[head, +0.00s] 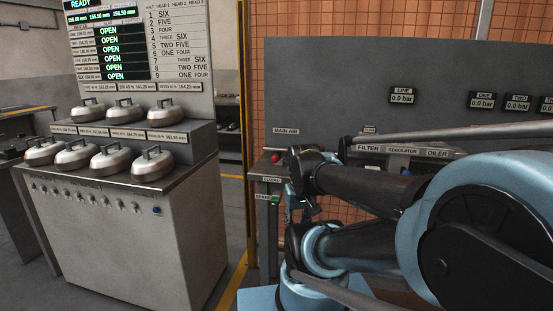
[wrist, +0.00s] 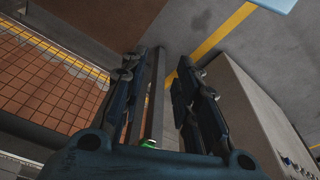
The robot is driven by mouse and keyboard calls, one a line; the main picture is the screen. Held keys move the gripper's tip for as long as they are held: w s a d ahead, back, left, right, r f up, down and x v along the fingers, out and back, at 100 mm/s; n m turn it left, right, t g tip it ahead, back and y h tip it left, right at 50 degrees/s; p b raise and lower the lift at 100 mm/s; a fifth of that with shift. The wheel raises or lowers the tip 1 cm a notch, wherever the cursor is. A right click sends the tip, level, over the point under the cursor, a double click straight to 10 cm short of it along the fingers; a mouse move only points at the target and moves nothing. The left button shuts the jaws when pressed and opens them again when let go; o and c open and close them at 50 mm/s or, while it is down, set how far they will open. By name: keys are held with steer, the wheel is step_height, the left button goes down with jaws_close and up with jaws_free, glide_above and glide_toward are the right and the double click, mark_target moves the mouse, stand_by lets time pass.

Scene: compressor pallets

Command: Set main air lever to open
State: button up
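The "MAIN AIR" label (head: 286,131) is on the grey panel in the head view. Below it, a small red knob (head: 275,157) shows just left of my dark wrist parts. I cannot tell whether it belongs to the main air lever, and any handle beside it is hidden by my arm. In the wrist view my gripper (wrist: 160,62) is open, its two dark fingers apart. A grey post or edge (wrist: 157,95) shows between them, with a small green part (wrist: 148,143) at its lower end. I see no contact with the fingers.
The grey panel (head: 335,85) carries several 0.0 bar gauges, including LINE (head: 403,96). Filter, regulator and oiler labels (head: 402,151) are partly behind my arm. A cabinet (head: 130,235) with several lidded metal pots stands at left. Floor with a yellow line (head: 235,285) lies between.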

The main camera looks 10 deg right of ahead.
step_height(320, 180, up, 28)
steer(key=m+g+y, duration=0.1)
steer(key=m+y, duration=0.1)
steer(key=m, duration=0.3)
glide_above(278, 154)
steer(key=s+d, duration=0.1)
steer(key=d, duration=0.2)
steer(key=x, duration=1.6)
steer(key=shift+s+d+f, duration=0.1)
steer(key=shift+s+f, duration=0.05)
steer(key=shift+s, duration=0.2)
jaws_close()
